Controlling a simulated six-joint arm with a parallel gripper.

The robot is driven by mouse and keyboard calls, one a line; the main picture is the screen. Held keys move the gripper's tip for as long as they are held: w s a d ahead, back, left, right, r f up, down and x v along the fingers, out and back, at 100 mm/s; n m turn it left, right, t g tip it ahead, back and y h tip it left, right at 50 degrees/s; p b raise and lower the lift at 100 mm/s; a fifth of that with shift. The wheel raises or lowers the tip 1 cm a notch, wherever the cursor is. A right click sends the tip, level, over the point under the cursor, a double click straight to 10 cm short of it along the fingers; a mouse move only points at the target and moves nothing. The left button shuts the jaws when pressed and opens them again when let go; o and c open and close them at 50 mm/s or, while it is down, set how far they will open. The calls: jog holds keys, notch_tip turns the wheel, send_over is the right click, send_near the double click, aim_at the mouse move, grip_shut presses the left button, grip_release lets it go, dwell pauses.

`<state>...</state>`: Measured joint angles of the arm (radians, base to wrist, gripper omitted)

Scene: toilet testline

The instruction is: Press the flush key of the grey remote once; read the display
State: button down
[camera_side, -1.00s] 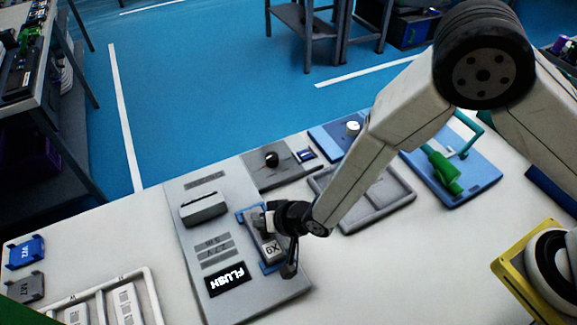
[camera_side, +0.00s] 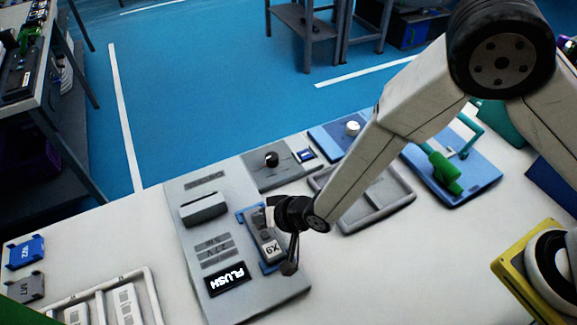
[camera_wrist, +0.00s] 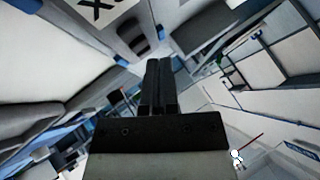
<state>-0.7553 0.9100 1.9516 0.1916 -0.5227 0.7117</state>
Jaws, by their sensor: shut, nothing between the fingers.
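The grey remote (camera_side: 264,238), marked X9, sits in a blue holder (camera_side: 246,215) on a grey panel (camera_side: 190,240). A black display (camera_side: 228,279) at the panel's near end shows FLUSH in white letters. My gripper (camera_side: 276,216) is beside and over the remote's upper right part, partly covering it; I cannot tell whether it touches. The flush key is not clearly made out. In the wrist view my black fingers (camera_wrist: 158,66) are together and empty. Part of the remote's label (camera_wrist: 101,12) shows at the top left there.
A grey raised block (camera_side: 203,207) and several label strips (camera_side: 216,252) share the panel. Behind are a black knob (camera_side: 271,159) and an empty grey tray (camera_side: 380,218). A green-handled part (camera_side: 443,172) is on a blue plate at right. A white rack (camera_side: 150,292) is at front left.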

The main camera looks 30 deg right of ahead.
jog(key=shift+r, duration=0.15)
jog(key=shift+r, duration=2.4)
jog(key=shift+d, duration=0.1)
jog(key=shift+w+d+r, duration=0.15)
jog(key=shift+d, duration=0.1)
jog(key=d+r+g+h, duration=0.1)
jog(key=d+r+h, duration=0.15)
jog(key=d, duration=0.65)
jog(key=d+r+g+h, duration=0.1)
jog(key=d+r, duration=0.2)
jog(key=d, duration=0.6)
jog(key=s+d+r+n+g+h, duration=0.1)
jog(key=s+d+r, duration=0.1)
jog(key=s+d, duration=0.3)
jog(key=s+d+r+g+h, duration=0.1)
jog(key=s+d, duration=0.5)
jog(key=d, duration=0.4)
jog(key=shift+d+r+n+g, duration=0.25)
jog(key=shift+r+n+g, duration=0.15)
